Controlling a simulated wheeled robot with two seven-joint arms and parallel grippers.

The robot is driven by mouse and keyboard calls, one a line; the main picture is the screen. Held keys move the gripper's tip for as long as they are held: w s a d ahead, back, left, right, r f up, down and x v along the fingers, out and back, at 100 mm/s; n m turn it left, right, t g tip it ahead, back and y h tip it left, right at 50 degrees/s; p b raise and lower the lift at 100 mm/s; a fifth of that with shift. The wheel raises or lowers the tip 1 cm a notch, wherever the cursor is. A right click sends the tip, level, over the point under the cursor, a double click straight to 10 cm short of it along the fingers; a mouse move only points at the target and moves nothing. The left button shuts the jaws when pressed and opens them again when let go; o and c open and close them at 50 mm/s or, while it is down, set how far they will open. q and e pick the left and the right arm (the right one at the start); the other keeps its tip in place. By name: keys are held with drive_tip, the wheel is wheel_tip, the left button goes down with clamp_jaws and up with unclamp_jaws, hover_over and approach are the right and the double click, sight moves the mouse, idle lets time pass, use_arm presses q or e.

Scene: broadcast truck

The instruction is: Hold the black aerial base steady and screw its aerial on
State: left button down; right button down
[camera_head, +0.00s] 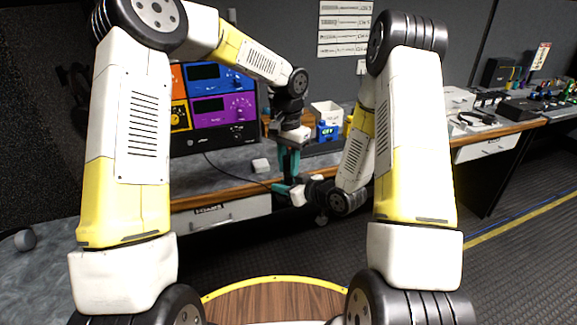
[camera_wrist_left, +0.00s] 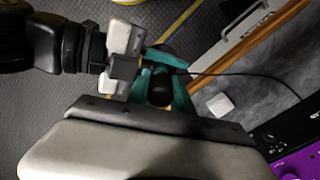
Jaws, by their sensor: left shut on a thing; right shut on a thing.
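My left gripper (camera_head: 288,174) points down over the front of the desk, its teal fingers shut on a black round piece, apparently the aerial. That piece (camera_wrist_left: 160,88) shows end-on between the fingers in the left wrist view. My right gripper (camera_head: 283,188) comes in from the right just below, lying nearly level, its teal fingers shut. What it holds, apparently the black aerial base, is mostly hidden by the fingers. A thin black line, like a cable (camera_wrist_left: 245,76), runs from the grippers toward the desk. Whether aerial and base touch cannot be told.
The grey desk (camera_head: 228,172) has a wooden front edge and a drawer below. A rack with blue, orange and purple panels (camera_head: 222,108) stands behind at left. A small white block (camera_head: 261,165), a blue box (camera_head: 327,131) and a white bin (camera_head: 326,113) are near the grippers.

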use_arm(q)
drive_tip(key=shift+m, duration=0.5)
drive_tip(key=c, duration=1)
unclamp_jaws()
drive_tip(key=shift+c, duration=0.2)
wheel_tip(320, 180, up, 12)
drive_tip(key=shift+f, duration=0.15)
drive_tip(key=shift+a, duration=0.1)
